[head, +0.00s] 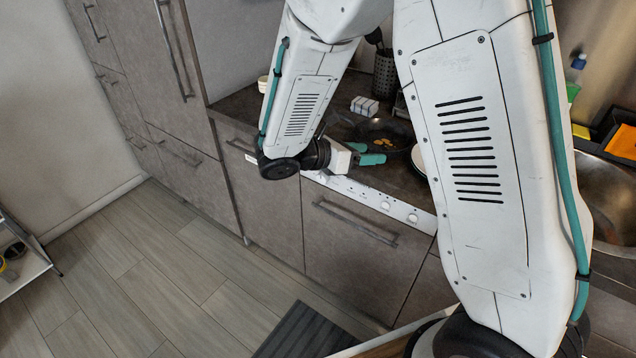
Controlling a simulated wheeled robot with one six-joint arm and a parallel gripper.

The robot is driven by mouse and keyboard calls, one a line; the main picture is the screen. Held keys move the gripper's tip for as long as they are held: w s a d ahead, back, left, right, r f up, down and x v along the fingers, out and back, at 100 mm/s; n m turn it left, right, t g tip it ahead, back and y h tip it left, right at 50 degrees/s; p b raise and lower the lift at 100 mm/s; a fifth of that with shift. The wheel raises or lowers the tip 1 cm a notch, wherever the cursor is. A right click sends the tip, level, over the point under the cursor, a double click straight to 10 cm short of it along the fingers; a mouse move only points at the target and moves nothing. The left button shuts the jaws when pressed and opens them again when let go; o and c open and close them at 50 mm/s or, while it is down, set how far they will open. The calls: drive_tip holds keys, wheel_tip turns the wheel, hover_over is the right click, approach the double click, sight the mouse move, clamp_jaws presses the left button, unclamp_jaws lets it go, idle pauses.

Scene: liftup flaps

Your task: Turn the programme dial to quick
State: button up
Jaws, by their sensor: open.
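A white control panel (362,194) runs along the top of a grey appliance front, just under the worktop edge. I cannot tell which is the programme dial, and the markings and pointer positions are too small to read. My gripper (374,153) has teal fingers, is open and holds nothing. In the picture it is above the panel, up and left of the dials, and apart from them. My wrist covers the panel's left end.
A dark pan (384,134) with orange-yellow food is behind my gripper. A white striped block (364,106) and a utensil holder (385,75) stand further back. A long handle (354,222) crosses the front below the panel. The floor (150,270) at left is clear.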

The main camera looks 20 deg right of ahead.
drive_tip(key=w+a+f+n+t, duration=0.6)
drive_tip(key=f+n, duration=0.3)
drive_tip(key=f, duration=0.1)
drive_tip(key=n+t+y, duration=0.2)
drive_tip(key=n+t, duration=0.3)
drive_tip(key=n, duration=0.2)
approach(321, 179)
drive_tip(key=x, duration=0.8)
drive_tip(key=shift+w+d+f, duration=0.15)
drive_tip(key=shift+w, duration=0.1)
drive_tip(key=c, duration=1)
